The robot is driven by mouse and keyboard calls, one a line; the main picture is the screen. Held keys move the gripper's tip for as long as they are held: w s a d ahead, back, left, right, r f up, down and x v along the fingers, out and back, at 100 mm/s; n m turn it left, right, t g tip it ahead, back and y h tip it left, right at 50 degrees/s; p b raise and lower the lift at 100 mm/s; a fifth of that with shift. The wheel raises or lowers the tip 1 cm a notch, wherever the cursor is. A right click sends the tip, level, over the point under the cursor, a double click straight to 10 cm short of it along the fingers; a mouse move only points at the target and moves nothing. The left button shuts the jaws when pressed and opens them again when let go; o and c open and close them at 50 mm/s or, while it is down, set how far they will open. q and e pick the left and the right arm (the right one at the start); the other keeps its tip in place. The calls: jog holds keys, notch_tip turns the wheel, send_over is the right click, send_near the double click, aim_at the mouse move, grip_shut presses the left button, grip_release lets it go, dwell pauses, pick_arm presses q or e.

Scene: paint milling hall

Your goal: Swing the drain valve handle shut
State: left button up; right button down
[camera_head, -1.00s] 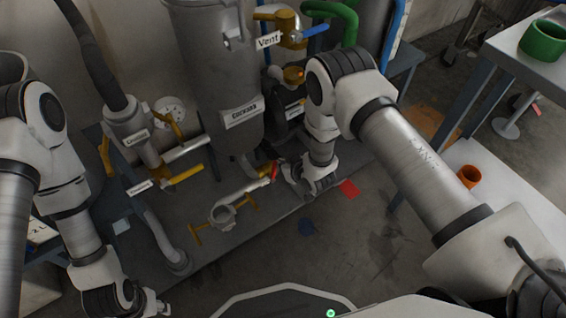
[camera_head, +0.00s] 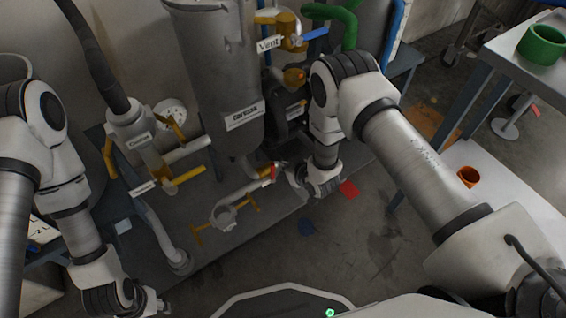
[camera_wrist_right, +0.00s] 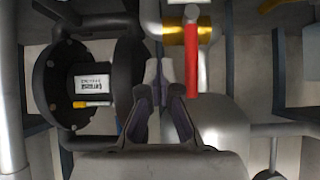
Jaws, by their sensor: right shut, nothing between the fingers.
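The drain valve has a red handle (camera_head: 272,174) on a brass body, low on the pipe below the grey vessel (camera_head: 215,75). In the right wrist view the red handle (camera_wrist_right: 191,55) runs up and down across the brass body (camera_wrist_right: 178,34), just right of my fingers. My right gripper (camera_wrist_right: 160,66) is shut and empty beside the handle; I cannot tell whether they touch. In the head view my right gripper (camera_head: 290,174) is small and partly hidden by its wrist. My left gripper (camera_head: 162,303) hangs at the lower left, far from the valve, its fingers unclear.
A vent valve with a blue handle (camera_head: 316,33) is at the top. Yellow-handled valves (camera_head: 188,175) are left of the vessel. A clamp fitting with yellow wings (camera_head: 224,216) sits at the pipe's end. A dark pump (camera_wrist_right: 60,85) shows in the wrist view.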

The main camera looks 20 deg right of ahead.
jog(key=s+d+p, duration=0.2)
jog(key=s+p, duration=0.1)
jog(key=s, duration=0.4)
jog(key=shift+d, duration=0.3)
jog(key=shift+r, duration=0.15)
